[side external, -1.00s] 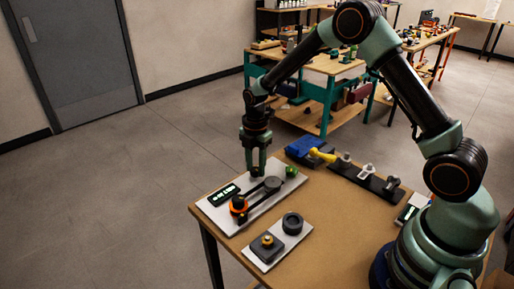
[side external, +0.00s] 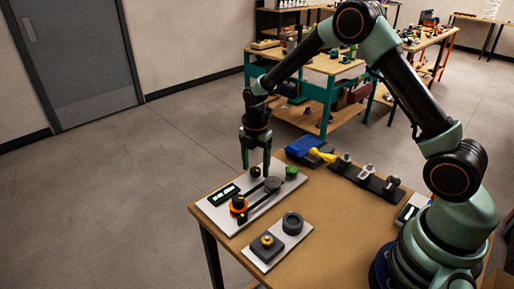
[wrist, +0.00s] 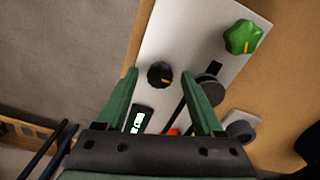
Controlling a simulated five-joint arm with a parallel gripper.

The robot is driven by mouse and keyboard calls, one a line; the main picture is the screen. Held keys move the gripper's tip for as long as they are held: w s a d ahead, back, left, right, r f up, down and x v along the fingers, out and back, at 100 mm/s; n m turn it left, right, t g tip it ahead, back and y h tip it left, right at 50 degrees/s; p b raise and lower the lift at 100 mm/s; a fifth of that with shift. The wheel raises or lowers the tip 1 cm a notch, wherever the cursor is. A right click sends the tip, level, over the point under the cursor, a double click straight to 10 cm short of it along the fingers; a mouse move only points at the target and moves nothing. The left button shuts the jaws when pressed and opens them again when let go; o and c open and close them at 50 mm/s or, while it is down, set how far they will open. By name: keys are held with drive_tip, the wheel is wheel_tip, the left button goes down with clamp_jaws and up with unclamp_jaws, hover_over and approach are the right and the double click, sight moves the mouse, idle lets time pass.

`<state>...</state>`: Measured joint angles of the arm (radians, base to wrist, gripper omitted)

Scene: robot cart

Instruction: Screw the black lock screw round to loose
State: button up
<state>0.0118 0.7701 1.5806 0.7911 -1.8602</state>
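The black lock screw (wrist: 160,75) is a round black knob with a yellow mark, on a pale plate (wrist: 185,40). In the side external view the screw (side external: 255,172) sits just below my gripper (side external: 256,166). My gripper (wrist: 158,73) is open, pointing down over the screw. In the wrist view its green fingertips lie on either side of the knob, with gaps showing. I cannot tell the exact height of the fingertips above the plate. The yellow mark points to the right in the wrist view.
The plate also bears a green knob (side external: 291,172), a dark round disc (side external: 272,184), a small display (side external: 224,195) and an orange-ringed knob (side external: 238,203). A smaller plate with a black ring (side external: 292,223) is in front. A blue block with a yellow piece (side external: 318,156) is behind.

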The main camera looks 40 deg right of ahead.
sight(256, 170)
wheel_tip(256, 170, up, 12)
idle(0.6)
drive_tip(key=shift+r, duration=0.1)
idle(0.4)
drive_tip(key=s+r+m+t, duration=0.3)
drive_tip(key=s+r+m, duration=0.6)
drive_tip(key=r+m, duration=0.1)
drive_tip(key=s+m+t, duration=0.2)
drive_tip(key=s+m, duration=0.7)
drive_tip(key=m, duration=0.2)
drive_tip(key=shift+s+a+r+t, duration=0.15)
drive_tip(key=shift+a+r+t, duration=0.05)
drive_tip(key=shift+a+t, duration=0.1)
